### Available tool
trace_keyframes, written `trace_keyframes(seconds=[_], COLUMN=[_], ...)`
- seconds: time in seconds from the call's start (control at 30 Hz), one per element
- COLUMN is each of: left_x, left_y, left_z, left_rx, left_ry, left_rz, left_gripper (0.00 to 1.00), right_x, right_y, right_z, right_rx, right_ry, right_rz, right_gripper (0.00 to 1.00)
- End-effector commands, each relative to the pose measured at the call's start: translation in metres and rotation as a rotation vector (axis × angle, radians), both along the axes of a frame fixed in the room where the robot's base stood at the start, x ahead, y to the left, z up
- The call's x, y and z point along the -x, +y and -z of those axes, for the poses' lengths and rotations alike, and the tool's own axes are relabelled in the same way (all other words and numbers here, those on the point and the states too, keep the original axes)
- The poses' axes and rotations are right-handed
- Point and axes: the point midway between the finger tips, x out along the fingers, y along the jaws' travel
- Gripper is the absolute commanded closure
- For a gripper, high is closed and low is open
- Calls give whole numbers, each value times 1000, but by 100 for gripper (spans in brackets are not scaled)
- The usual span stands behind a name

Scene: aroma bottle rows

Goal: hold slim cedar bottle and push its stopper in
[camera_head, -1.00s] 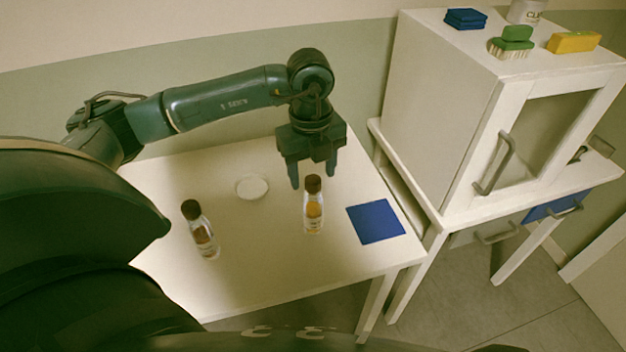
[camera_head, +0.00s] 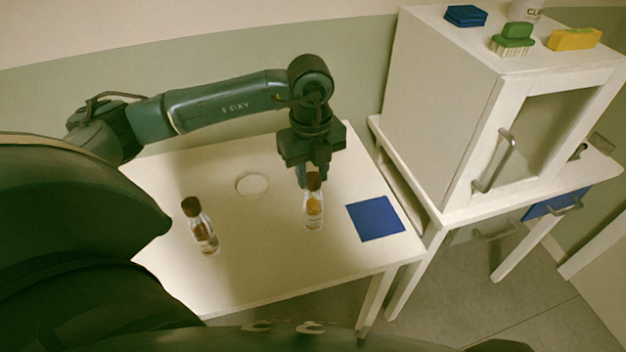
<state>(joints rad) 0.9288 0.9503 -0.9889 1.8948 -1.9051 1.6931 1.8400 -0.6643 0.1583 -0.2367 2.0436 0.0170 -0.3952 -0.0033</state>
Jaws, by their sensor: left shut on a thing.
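Two small clear bottles with brown tops stand on the white table (camera_head: 250,285). The right bottle (camera_head: 314,212) has an amber label or content and stands upright left of the blue mat. My left gripper (camera_head: 312,178) is above and behind it, its fingers shut on its brown top. The left bottle (camera_head: 203,232) stands apart, nearer the table's left side. I cannot read from here which one is the slim cedar bottle. My right gripper is not in view.
A blue square mat (camera_head: 375,218) lies at the table's right. A white round dish (camera_head: 252,184) lies between and behind the bottles. A white cabinet (camera_head: 440,110) stands to the right, with blue cloths (camera_head: 466,16), a green brush (camera_head: 514,37) and a yellow sponge (camera_head: 575,39) on top.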

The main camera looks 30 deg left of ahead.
Motion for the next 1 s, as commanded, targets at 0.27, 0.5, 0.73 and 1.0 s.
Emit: trace_keyframes(seconds=[0.27, 0.5, 0.73, 1.0], left_x=[0, -1, -1, 0], left_y=[0, 0, 0, 0], left_z=[0, -26, -73, -99], left_rx=[0, 1, 0, 1], left_ry=[0, -5, -4, -1], left_rz=[0, 1, 1, 0], left_gripper=[96, 96, 96, 96], right_x=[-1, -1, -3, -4], right_y=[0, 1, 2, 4], right_z=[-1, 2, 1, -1], right_rx=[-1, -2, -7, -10], right_ry=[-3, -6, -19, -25], right_rz=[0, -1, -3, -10], right_gripper=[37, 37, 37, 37])
